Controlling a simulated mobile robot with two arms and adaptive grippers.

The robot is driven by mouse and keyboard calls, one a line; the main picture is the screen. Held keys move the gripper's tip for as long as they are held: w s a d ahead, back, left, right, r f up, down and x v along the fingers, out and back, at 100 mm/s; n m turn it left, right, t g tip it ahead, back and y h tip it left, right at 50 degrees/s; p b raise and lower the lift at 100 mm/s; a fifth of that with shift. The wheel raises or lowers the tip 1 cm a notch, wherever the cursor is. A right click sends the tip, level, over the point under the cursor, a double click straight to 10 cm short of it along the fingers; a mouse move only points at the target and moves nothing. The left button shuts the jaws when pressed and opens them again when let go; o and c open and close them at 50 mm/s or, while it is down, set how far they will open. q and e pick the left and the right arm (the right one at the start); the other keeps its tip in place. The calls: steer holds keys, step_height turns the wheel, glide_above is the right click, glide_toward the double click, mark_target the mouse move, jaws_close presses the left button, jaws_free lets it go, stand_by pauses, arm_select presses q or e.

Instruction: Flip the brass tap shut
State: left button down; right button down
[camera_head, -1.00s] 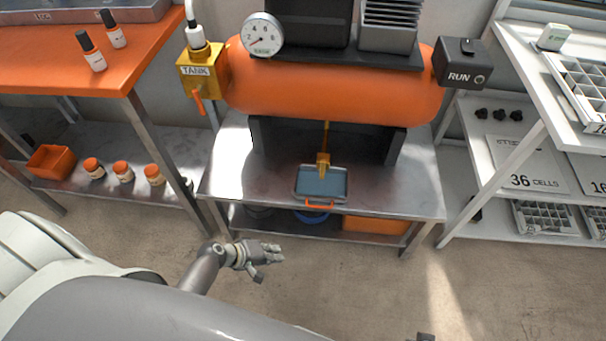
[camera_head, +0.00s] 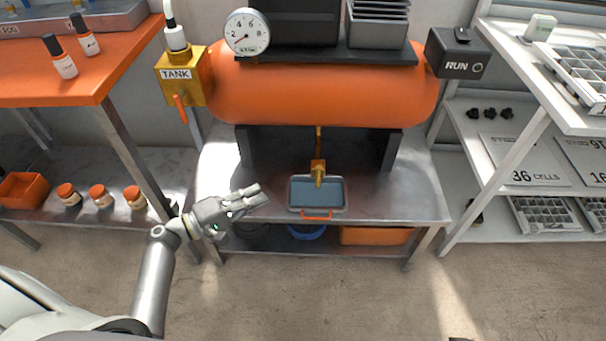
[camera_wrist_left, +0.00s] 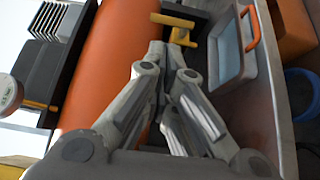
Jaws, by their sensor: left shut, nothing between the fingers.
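The brass tap (camera_head: 318,172) hangs on a thin pipe under the orange tank, above a shallow blue-grey tray (camera_head: 317,210) with an orange handle. In the left wrist view the tap (camera_wrist_left: 172,20) shows near the top, beyond my fingertips, and the tray (camera_wrist_left: 226,75) is to its right. My left gripper (camera_head: 262,195) is shut and empty, left of the tap and tray and apart from both. It also shows in the left wrist view (camera_wrist_left: 169,46), its fingers pointing up towards the tap. The tap's handle position is too small to tell. My right gripper is not in view.
The orange tank (camera_head: 320,95) stands over a metal bench (camera_head: 405,205). A brass block marked TANK (camera_head: 180,75) with an orange lever is at its left end, a RUN box (camera_head: 457,55) at its right. Shelving stands on both sides. The floor in front is clear.

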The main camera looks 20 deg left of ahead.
mark_target(318, 173)
arm_select(q)
steer(key=x, duration=1.4)
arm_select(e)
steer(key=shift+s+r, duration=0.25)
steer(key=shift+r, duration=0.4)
arm_select(q)
steer(key=shift+w+f, duration=0.1)
steer(key=shift+w, duration=0.05)
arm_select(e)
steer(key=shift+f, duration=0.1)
